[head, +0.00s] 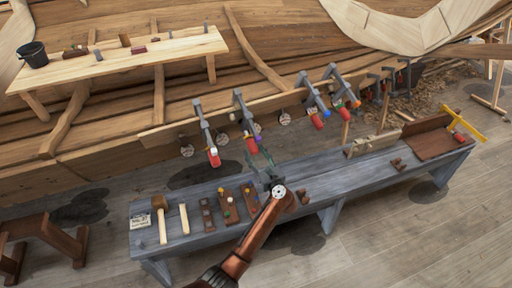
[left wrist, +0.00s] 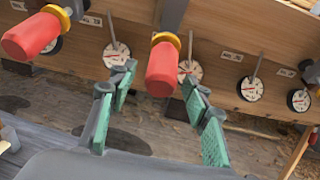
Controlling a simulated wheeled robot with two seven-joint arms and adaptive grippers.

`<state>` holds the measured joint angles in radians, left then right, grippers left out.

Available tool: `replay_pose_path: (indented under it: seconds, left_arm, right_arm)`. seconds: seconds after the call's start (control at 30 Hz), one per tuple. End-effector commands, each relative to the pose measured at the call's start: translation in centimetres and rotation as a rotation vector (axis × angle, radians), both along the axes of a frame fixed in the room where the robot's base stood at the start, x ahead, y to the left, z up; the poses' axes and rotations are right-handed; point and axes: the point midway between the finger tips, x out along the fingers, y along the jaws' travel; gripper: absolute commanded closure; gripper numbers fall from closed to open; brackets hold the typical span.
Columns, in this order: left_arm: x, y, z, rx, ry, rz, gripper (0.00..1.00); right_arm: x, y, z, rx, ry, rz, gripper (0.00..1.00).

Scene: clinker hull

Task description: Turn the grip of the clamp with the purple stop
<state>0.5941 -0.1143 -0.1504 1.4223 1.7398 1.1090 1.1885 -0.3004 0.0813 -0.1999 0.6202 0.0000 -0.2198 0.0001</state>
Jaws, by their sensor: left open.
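The clamp with the purple stop (head: 257,128) hangs on the plank edge of the hull, second from the left in the near row. Its red grip (head: 251,145) points down. My left gripper (head: 263,160) is just below and right of that grip, partly overlapping it in the head view. In the left wrist view my left gripper (left wrist: 160,100) is open, with green pads apart. A red grip (left wrist: 162,72) with a yellow collar shows between and beyond the fingers, apparently untouched. No purple shows in that view. My right gripper is not in view.
Another clamp (head: 205,132) hangs to the left, its red grip (left wrist: 30,37) close by in the wrist view. A blue-marked clamp (head: 313,100) hangs to the right. A grey bench (head: 330,180) with mallet and blocks stands below.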

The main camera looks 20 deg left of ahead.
Motion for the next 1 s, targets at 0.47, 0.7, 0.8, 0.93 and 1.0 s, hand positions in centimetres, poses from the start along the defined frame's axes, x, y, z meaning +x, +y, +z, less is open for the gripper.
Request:
replay_pose_path:
  seconds: [0.47,0.7,0.8,0.93,1.0]
  left_arm:
    - [1.08,0.08,-0.02,0.001,0.001,-0.02,0.56]
    - [1.12,-0.07,0.0,0.001,0.0,-0.021,0.69]
    - [1.09,0.01,0.0,0.001,0.0,-0.02,0.76]
    - [1.09,0.05,0.01,0.001,0.0,-0.02,0.85]
    - [1.07,0.08,0.01,0.001,0.0,-0.02,0.89]
  right_arm:
    - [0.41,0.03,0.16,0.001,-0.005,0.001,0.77]
    - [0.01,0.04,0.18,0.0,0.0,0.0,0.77]
    - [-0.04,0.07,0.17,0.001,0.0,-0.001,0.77]
    - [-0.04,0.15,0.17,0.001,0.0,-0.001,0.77]
    - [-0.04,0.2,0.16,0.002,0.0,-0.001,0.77]
